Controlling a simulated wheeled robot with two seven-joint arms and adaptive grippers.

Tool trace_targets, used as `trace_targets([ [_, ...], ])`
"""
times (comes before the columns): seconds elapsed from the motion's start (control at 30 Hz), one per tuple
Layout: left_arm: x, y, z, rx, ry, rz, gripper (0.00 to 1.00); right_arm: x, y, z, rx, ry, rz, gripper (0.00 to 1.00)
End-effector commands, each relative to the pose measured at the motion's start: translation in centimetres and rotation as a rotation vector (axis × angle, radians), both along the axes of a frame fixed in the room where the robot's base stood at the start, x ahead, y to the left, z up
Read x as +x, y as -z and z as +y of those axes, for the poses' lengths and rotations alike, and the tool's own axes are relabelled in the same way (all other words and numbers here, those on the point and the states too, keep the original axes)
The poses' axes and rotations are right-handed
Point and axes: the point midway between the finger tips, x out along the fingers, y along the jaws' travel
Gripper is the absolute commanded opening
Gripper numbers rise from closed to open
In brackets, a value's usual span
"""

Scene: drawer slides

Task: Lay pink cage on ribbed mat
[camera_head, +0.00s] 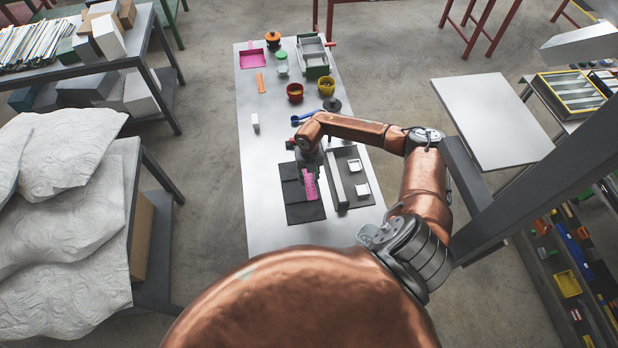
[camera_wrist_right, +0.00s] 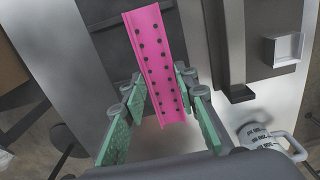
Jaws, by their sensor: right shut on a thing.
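The pink cage (camera_head: 310,184) is a long narrow strip with two rows of dark balls. It also shows in the right wrist view (camera_wrist_right: 155,55), running up from between the fingers, slightly tilted. My right gripper (camera_head: 309,168) is shut on it; the teal finger pads (camera_wrist_right: 162,112) stand on either side of its near end. The dark ribbed mat (camera_head: 303,212) lies on the table under the cage and also shows in the wrist view (camera_wrist_right: 100,45). The cage is over the mat; whether it touches cannot be told. My left gripper is not in view.
A dark tray with a long grey rail (camera_head: 335,182) and small white boxes (camera_head: 362,190) lies just right of the mat.

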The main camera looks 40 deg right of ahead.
Motion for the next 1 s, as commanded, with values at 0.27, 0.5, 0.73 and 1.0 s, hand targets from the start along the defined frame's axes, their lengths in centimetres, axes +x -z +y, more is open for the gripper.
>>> trace_targets([
  [0.27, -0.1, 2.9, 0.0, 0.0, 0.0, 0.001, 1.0, 0.0, 3.6, 0.0, 0.0, -0.001, 0.001, 0.0],
  [0.5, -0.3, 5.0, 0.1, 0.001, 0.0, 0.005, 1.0, 0.0, 6.4, 0.0, 0.0, -0.001, 0.0, 0.0],
  [0.73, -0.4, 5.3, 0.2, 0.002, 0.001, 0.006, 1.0, 0.0, 6.9, 0.0, 0.0, -0.001, 0.0, 0.0],
  [1.0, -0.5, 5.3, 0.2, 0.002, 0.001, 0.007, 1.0, 0.0, 6.8, 0.0, 0.0, -0.001, 0.0, 0.0],
])
